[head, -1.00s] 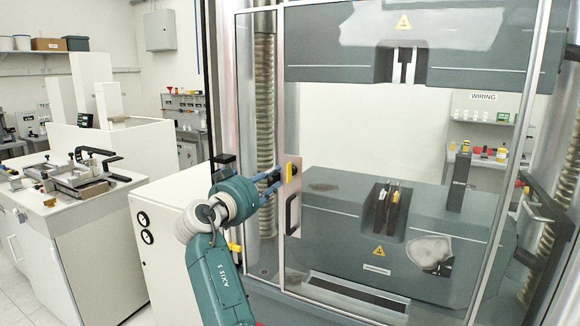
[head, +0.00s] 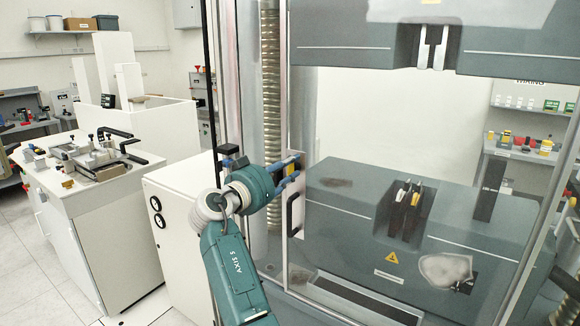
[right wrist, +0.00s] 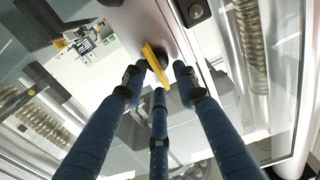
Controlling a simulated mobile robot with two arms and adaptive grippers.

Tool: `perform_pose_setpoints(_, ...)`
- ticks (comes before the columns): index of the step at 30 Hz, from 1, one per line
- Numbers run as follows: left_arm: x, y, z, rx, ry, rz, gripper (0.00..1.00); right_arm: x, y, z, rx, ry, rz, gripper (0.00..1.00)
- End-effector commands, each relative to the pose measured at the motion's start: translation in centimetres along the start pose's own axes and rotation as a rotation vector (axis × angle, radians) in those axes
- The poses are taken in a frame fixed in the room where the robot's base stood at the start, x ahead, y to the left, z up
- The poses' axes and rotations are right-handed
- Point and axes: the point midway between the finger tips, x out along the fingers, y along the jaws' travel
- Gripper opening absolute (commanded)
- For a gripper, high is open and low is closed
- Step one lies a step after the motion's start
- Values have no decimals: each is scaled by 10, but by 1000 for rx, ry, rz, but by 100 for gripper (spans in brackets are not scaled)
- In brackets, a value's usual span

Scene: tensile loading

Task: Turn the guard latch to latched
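The guard latch is a yellow handle (head: 294,168) on a metal plate at the left edge of the clear guard door (head: 340,215). In the right wrist view the yellow handle (right wrist: 155,62) stands slanted on a dark round hub. My right gripper (head: 287,171) is at the latch, its blue fingers reaching around it and partly covering it in the head view. In the right wrist view its three fingers (right wrist: 158,78) are spread around the handle, with gaps visible beside it. Whether any finger touches it is unclear. My left gripper is not in view.
A dark door handle (head: 294,214) sits just below the latch. The testing machine's grey base (head: 350,215) stands behind the guard. A white cabinet (head: 175,235) stands left of my right arm, with a fixture bench (head: 70,205) farther left.

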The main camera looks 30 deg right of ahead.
Motion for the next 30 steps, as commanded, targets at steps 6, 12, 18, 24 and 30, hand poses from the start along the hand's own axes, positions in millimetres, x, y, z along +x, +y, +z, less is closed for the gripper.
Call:
perform_pose_setpoints(6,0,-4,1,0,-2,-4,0,0,0,0,0,0,0,0)
perform_pose_setpoints(12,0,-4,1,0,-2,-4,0,0,0,0,-1,1,-1,0)
perform_pose_setpoints(18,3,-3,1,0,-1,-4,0,1,0,-1,-34,2,0,0)
perform_pose_setpoints(24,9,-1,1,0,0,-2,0,1,-2,-1,-136,4,-1,0)
perform_pose_setpoints(30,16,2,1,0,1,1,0,1,-4,-2,-304,5,1,0)
